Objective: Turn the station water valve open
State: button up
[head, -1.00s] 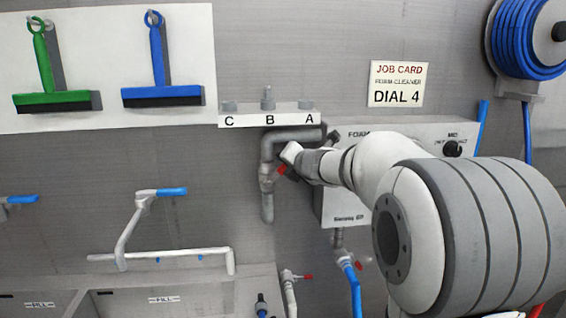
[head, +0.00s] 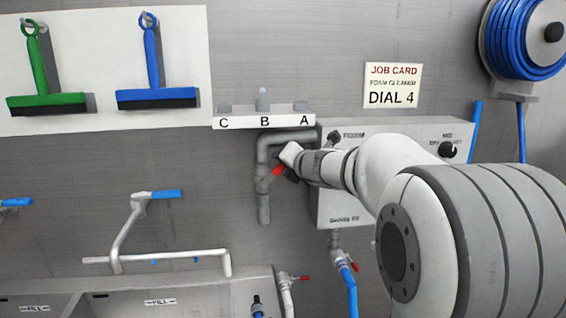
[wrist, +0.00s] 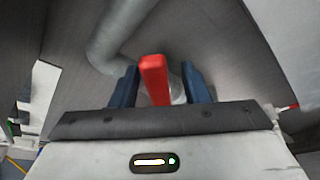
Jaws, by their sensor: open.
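The station water valve has a red lever (head: 278,171) on a grey vertical pipe (head: 263,205) that bends down from the wall beside the foam box. In the wrist view the red lever (wrist: 154,80) stands between the two dark blue fingers of my gripper (wrist: 160,85). The fingers are apart, with a gap showing on both sides of the lever. In the head view my gripper (head: 285,165) is at the lever, and my wrist hides part of the valve body.
The foam box (head: 345,205) is close behind my arm. A shelf marked C, B, A (head: 264,122) is above the pipe. Sinks with a blue-handled tap (head: 167,194) are at lower left. Another red-handled valve (head: 303,278) is below.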

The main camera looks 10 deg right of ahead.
jog(key=v, duration=0.6)
jog(key=shift+c, duration=0.4)
